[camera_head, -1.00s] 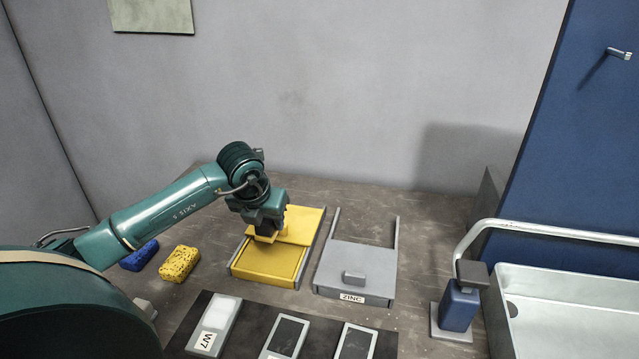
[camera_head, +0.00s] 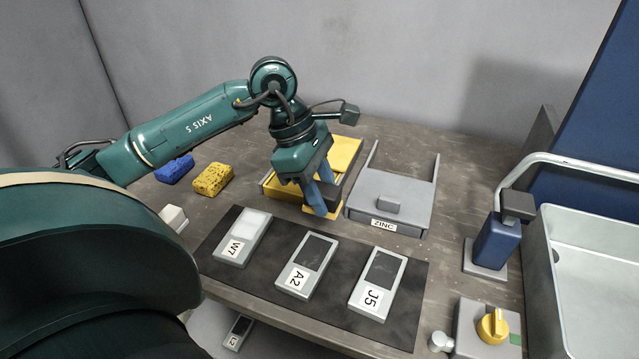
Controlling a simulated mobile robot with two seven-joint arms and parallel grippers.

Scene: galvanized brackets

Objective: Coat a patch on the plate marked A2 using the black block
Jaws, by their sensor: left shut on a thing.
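The plate marked A2 (camera_head: 307,265) lies in the middle of a dark mat, between two similar plates. It has a grey frame, a dark panel and a white label at its near end. My left gripper (camera_head: 320,203) points down just behind the mat, in front of the yellow tray (camera_head: 345,155). It is shut on a block, probably the black block, mostly hidden between the fingers; yellow shows at its lower end. The gripper is behind plate A2 and a little to its right, apart from it. My right gripper is not in view.
Plates W7 (camera_head: 242,240) and J5 (camera_head: 378,283) flank A2 on the mat (camera_head: 412,300). A grey ZINC tray (camera_head: 400,190) stands right of the yellow one. Blue (camera_head: 174,170) and yellow (camera_head: 212,179) sponges lie left. A metal basin (camera_head: 590,260) is at right.

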